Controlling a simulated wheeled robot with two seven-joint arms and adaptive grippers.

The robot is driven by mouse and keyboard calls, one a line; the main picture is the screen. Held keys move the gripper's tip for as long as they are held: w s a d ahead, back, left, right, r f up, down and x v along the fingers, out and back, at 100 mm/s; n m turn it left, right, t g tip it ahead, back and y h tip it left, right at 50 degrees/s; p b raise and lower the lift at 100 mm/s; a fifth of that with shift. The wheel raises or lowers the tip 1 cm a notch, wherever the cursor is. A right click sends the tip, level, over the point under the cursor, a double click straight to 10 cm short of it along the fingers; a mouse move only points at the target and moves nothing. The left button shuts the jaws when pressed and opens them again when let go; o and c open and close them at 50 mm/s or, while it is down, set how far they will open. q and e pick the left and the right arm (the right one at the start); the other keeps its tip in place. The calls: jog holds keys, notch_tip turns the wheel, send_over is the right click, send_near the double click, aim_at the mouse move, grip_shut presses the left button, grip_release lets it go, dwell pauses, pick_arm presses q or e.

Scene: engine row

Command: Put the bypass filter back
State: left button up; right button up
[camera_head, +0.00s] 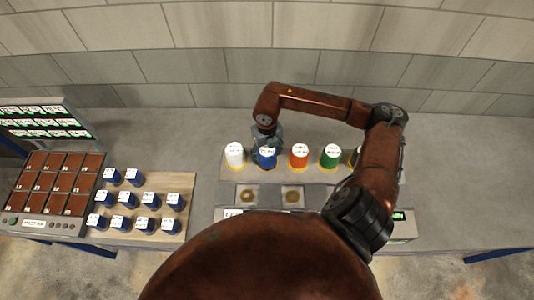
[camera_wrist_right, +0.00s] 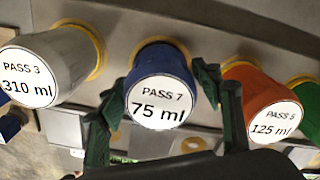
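A row of capped filters stands upright on the grey engine block. A white one (camera_head: 234,155) marked "PASS 3, 310 ml" is at the left, then a blue one (camera_head: 267,158), an orange one (camera_head: 299,156) and a green one (camera_head: 330,157). In the right wrist view the blue filter (camera_wrist_right: 162,88) reads "PASS 7, 75 ml". My right gripper (camera_wrist_right: 165,90) is open, its fingers on either side of the blue filter, apparently with narrow gaps. No label says "bypass". My left gripper is not in view.
Two ring-shaped seats (camera_head: 249,196) (camera_head: 292,196) lie bare in front of the row. A wooden board (camera_head: 150,220) with several blue labelled cups and a brown compartment tray (camera_head: 48,188) are at the left. My right arm partly hides the row's right end. The right tabletop is clear.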

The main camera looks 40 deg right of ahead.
jog(key=shift+o, duration=0.7)
jog(key=shift+r, duration=0.15)
jog(key=shift+w+r, duration=0.1)
jog(key=shift+r, duration=0.2)
notch_tip(320, 180, up, 12)
jog(key=shift+f+b, duration=0.25)
jog(key=shift+b, duration=1)
jog(key=shift+a+f, duration=0.1)
